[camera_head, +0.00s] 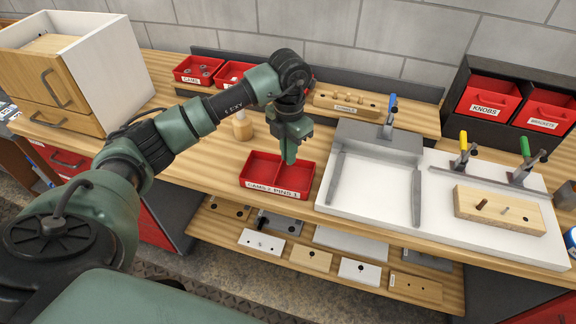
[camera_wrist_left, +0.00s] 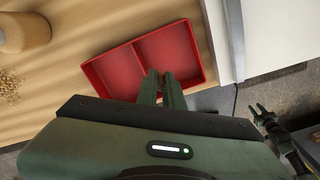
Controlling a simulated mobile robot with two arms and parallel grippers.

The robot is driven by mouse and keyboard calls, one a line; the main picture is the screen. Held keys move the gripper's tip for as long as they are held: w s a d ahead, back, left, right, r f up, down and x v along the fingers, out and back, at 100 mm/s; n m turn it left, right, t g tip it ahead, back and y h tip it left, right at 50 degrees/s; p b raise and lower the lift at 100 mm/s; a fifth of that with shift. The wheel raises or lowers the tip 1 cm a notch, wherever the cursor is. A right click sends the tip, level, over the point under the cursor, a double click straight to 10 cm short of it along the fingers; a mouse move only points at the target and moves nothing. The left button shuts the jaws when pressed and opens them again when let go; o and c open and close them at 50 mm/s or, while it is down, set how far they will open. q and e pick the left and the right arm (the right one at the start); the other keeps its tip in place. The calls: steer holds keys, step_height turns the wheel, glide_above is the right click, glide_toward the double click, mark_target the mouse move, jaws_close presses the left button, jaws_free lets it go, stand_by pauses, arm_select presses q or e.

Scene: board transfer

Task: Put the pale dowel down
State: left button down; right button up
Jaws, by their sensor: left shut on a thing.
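My left gripper (camera_head: 289,160) points down over the red two-part tray (camera_head: 243,184) labelled CAMS 2 and PINS 1, above its right part near the back. Its fingers (camera_wrist_left: 163,75) are close together in the left wrist view, over the tray (camera_wrist_left: 95,78). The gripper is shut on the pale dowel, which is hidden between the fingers. Both tray parts look empty. My right gripper (camera_wrist_left: 260,110) shows at the right of the left wrist view, small and far from the tray, its fingers apart.
A white board with a grey fixture (camera_head: 340,195) stands right of the tray. A wooden block with pegs (camera_head: 505,225) and toggle clamps lie further right. Boards lie on the shelf below.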

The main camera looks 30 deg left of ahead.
mark_target(289, 180)
arm_select(q)
step_height(289, 180, down, 3)
steer(key=shift+r, duration=0.15)
step_height(289, 180, down, 3)
steer(key=shift+f+p, duration=0.2)
steer(key=shift+p, duration=0.4)
steer(key=shift+f, duration=0.25)
arm_select(e)
steer(key=shift+s+a+r, duration=0.1)
steer(key=shift+a+r, duration=0.4)
steer(key=shift+r, duration=0.25)
arm_select(q)
steer(key=shift+f, duration=0.15)
steer(key=c, duration=1.8)
jaws_free()
arm_select(e)
steer(key=shift+d+f, duration=0.15)
steer(key=shift+d, duration=0.05)
steer(key=shift+d, duration=0.1)
